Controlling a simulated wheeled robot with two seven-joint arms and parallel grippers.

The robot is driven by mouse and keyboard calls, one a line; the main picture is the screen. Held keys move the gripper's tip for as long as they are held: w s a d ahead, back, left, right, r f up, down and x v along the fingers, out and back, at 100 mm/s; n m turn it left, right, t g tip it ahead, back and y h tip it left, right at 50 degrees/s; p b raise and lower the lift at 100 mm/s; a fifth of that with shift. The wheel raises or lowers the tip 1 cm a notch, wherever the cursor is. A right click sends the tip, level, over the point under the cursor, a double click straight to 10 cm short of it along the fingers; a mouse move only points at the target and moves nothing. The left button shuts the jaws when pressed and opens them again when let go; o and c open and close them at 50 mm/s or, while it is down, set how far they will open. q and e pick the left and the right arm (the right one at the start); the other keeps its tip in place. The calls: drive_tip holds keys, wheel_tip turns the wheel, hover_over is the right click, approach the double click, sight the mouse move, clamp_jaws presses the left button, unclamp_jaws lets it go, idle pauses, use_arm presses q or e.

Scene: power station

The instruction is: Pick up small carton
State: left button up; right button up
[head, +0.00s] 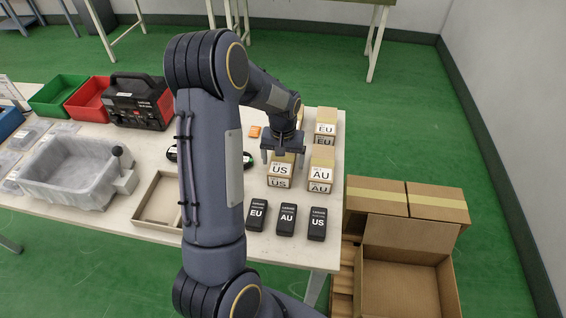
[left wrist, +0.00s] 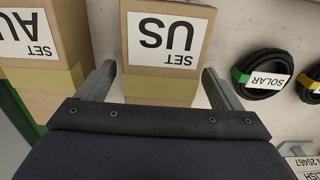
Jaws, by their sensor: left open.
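Several small cartons stand on the table's right part. The US carton (head: 281,170) is the one at my left gripper (head: 281,154), with the AU carton (head: 321,174) to its right and an EU carton (head: 326,128) behind. In the left wrist view, the US carton (left wrist: 164,45) lies between the two open fingers of my left gripper (left wrist: 164,88), with space on each side. The AU carton (left wrist: 42,45) is to the left there. The left gripper is open and holds nothing. My right gripper is not in view.
Black EU, AU and US adapters (head: 287,220) lie in front of the cartons. Coiled black cables, one labelled SOLAR (left wrist: 262,78), lie beside them. A cardboard tray (head: 158,203), grey bin (head: 72,172) and black power unit (head: 138,100) are left. An open large box (head: 400,285) stands right of the table.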

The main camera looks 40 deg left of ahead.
use_arm(q)
drive_tip(key=shift+c, duration=0.2)
drive_tip(key=c, duration=1.2)
drive_tip(key=shift+c, duration=0.2)
